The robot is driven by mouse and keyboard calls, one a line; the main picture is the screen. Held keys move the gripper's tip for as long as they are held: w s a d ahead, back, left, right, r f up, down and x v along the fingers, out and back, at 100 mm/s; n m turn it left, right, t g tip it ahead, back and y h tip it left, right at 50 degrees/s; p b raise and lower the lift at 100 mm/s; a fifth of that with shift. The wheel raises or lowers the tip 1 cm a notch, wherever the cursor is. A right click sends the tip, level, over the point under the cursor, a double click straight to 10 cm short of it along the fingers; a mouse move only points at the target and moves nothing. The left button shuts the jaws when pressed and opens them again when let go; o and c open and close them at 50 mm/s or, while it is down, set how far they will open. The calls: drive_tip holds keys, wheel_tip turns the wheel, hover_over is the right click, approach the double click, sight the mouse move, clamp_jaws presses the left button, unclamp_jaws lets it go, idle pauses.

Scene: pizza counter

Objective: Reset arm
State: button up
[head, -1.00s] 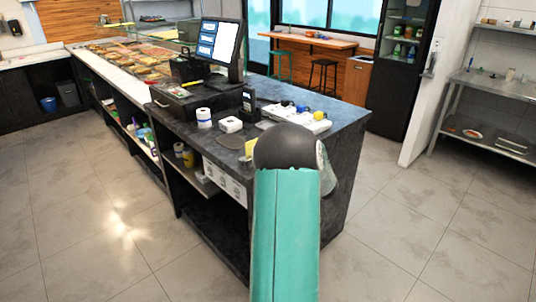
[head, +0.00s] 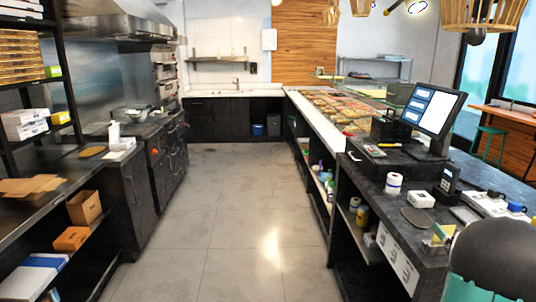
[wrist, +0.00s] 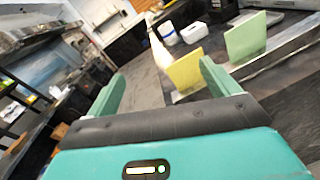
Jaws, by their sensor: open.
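My gripper (wrist: 160,85) shows in the wrist view with its two teal fingers wide apart and nothing held between them. A yellow flat piece (wrist: 186,72) stands just beyond the right finger, and a green flat piece (wrist: 247,38) stands farther right; I cannot tell whether the finger touches the yellow one. In the head view my teal arm with its dark rounded joint fills the bottom right corner, and the gripper is not visible there.
The dark counter (head: 385,180) at right holds a register screen (head: 432,110), a paper roll (head: 393,184) and a card terminal (head: 447,184). A shelf bench (head: 60,180) with boxes runs along the left. The tiled aisle (head: 220,215) between them is clear.

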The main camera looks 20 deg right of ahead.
drive_tip(key=w+a+r+m+g+h, duration=0.2)
drive_tip(key=w+a+r+m, duration=0.3)
drive_tip(key=a+r+m, duration=0.35)
drive_tip(key=s+a+m+g+y, duration=0.25)
drive_tip(key=a+m, duration=0.75)
drive_tip(key=a, duration=0.8)
drive_tip(key=s+a+f+m+g+y, duration=0.2)
drive_tip(key=s+a+m, duration=0.3)
drive_tip(key=a, duration=0.8)
drive_tip(key=s+a+f+m+g+y, duration=0.3)
drive_tip(key=s+a+m+g, duration=0.1)
drive_tip(key=s+a, duration=0.8)
drive_tip(key=shift+s+a+f+m, duration=0.2)
drive_tip(key=shift+a+m, duration=0.25)
drive_tip(key=shift+g+y, duration=0.25)
